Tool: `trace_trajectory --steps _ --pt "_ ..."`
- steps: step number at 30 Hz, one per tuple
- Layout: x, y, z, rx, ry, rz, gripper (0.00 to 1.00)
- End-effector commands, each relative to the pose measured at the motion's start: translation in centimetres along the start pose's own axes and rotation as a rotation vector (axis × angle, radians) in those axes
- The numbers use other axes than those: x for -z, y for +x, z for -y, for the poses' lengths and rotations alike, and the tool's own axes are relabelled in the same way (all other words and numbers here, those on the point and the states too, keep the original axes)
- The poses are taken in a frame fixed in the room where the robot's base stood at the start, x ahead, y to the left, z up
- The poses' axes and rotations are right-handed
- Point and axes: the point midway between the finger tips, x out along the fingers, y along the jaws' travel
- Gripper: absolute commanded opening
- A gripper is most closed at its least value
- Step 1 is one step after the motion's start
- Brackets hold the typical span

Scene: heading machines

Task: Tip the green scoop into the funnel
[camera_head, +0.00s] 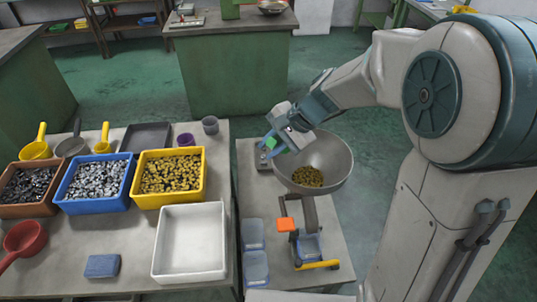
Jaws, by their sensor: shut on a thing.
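The funnel (335,157) is a wide grey metal bowl on a machine at the centre right. A heap of small brass-coloured pieces (307,176) lies in its bottom. My gripper (272,143) is at the funnel's upper left rim, reached in from the right. It is shut on the green scoop (279,149), of which only small green patches show between and beside the blue fingers. The scoop's bowl is mostly hidden, so I cannot tell its tilt or whether anything is in it.
On the left table stand a yellow bin (170,199) of brass pieces, a blue bin (95,205) and a brown bin (30,208) of metal parts, and an empty white tray (190,270). A red scoop (24,238) and yellow scoops (36,149) lie around them. Clear trays (253,234) sit below the funnel.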

Motion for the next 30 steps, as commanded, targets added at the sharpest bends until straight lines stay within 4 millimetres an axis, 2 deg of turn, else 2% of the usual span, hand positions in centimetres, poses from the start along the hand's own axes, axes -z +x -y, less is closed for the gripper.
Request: trace_trajectory --steps 14,30 --pt "1.1 -2.2 -0.6 0.311 0.062 0.312 0.0" --pt "3.4 -4.3 -2.4 0.652 0.129 0.662 0.0"
